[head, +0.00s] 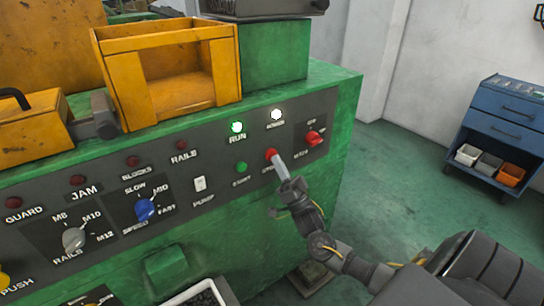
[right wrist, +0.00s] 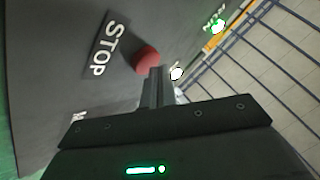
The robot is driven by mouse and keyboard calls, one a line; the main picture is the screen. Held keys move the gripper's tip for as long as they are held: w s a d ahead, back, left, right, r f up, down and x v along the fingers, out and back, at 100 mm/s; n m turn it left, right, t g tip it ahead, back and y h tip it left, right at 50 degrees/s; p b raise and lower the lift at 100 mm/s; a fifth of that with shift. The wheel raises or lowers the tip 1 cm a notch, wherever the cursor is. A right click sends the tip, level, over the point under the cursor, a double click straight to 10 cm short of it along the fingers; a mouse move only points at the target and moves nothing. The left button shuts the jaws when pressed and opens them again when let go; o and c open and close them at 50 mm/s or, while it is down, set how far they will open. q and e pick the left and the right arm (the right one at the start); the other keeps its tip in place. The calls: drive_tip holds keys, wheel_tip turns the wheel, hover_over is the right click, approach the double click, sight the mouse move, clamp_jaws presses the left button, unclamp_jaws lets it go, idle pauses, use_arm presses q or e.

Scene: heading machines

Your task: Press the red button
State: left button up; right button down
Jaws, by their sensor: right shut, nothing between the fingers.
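The red button (head: 270,154) sits on the grey control panel (head: 215,205) of the green machine, right of a green button (head: 241,168). In the right wrist view the red button (right wrist: 147,59) shows as a round cap beside the word STOP. My right gripper (head: 279,164) is shut and empty, its fingertips pointing at the red button from the lower right. In the right wrist view the fingertips (right wrist: 157,72) overlap the button's lower edge; I cannot tell whether they touch it. My left gripper is not in view.
A red rotary switch (head: 314,138) is close by on the right. The RUN lamp (head: 236,127) glows green and a white lamp (head: 277,114) is lit. A blue knob (head: 145,209) is further left. A blue cart (head: 506,120) stands at the right across open floor.

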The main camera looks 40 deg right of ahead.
drive_tip(key=shift+w, duration=0.15)
idle(0.5)
drive_tip(key=shift+w, duration=0.3)
drive_tip(key=shift+s, duration=0.45)
drive_tip(key=s+p, duration=0.1)
drive_tip(key=s, duration=0.5)
drive_tip(key=shift+p, duration=0.4)
idle(0.9)
